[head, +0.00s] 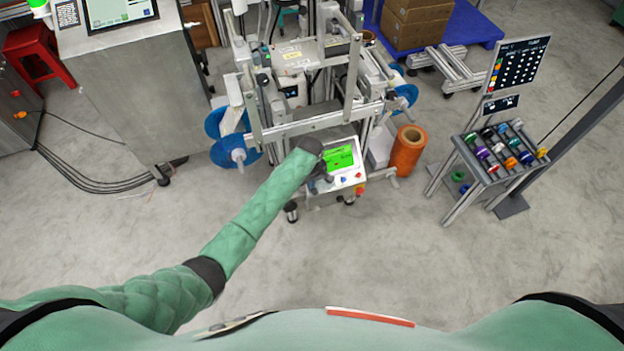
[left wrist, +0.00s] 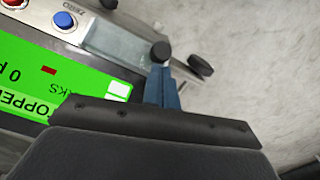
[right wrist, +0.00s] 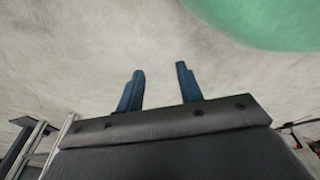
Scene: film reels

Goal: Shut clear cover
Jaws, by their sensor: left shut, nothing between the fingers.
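A glassy, see-through strip that looks like the clear cover (left wrist: 120,45) lies beside the green screen (left wrist: 40,85) in the left wrist view. I cannot tell how far it is open. A round black knob stands at its end. My left gripper (left wrist: 160,82) is shut and empty, its blue fingertips right at this knob; I cannot tell if they touch. In the head view my left gripper (head: 322,178) is at the left side of the control panel with the green screen (head: 338,158), and my arm hides part of the panel. My right gripper (right wrist: 158,88) is open and empty over bare floor.
The labelling machine (head: 300,115) with blue reels (head: 232,150) stands behind the panel. Red and blue buttons (left wrist: 64,20) sit near the cover. An orange roll (head: 407,150) stands to the right, a rack of coloured reels (head: 500,150) farther right. The front floor is clear.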

